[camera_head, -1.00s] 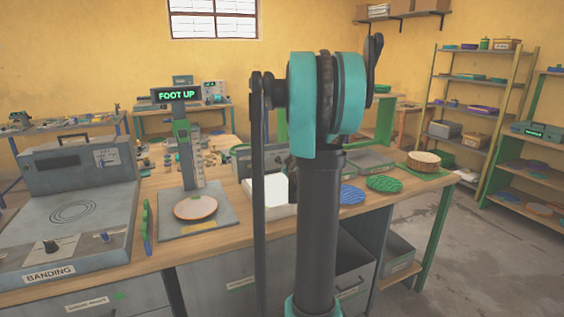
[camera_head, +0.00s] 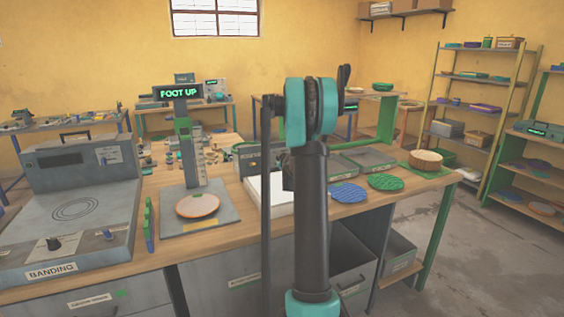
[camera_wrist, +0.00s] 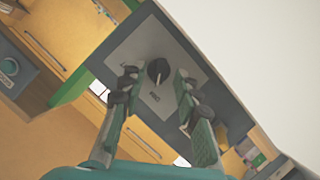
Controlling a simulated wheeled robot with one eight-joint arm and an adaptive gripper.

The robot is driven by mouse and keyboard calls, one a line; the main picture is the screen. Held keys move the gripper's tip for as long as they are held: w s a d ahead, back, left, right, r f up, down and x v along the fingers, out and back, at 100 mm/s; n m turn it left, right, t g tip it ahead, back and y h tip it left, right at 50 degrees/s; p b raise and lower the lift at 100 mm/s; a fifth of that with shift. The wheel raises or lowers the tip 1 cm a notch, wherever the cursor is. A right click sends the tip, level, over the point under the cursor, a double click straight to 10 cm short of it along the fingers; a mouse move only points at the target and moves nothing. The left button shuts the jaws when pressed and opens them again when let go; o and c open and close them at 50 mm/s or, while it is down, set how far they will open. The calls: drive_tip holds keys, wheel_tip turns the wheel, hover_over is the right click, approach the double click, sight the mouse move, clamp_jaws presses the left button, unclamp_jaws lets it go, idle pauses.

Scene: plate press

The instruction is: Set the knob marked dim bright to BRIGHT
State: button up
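In the wrist view a black knob (camera_wrist: 158,70) with a light pointer line stands on a grey panel (camera_wrist: 145,45). Small lettering lies beside it, too blurred to read, so I cannot confirm the dim bright marking or the setting. My gripper (camera_wrist: 157,76) is open. Its two green fingers with dark tips are spread on either side of the knob in the picture, with nothing held. I cannot tell how far the tips are from the panel. In the head view my arm hides the gripper and this knob.
A grey banding machine (camera_head: 65,205) with knobs stands at the bench's left. A foot-up gauge (camera_head: 191,150) with a disc on its base stands nearer the middle. Blue (camera_head: 347,194) and green (camera_head: 385,181) discs lie right of my arm. A large white surface (camera_wrist: 250,50) fills the wrist view's upper right.

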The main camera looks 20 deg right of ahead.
drive_tip(key=shift+x, duration=1.1)
drive_tip(key=shift+c, duration=0.6)
clamp_jaws()
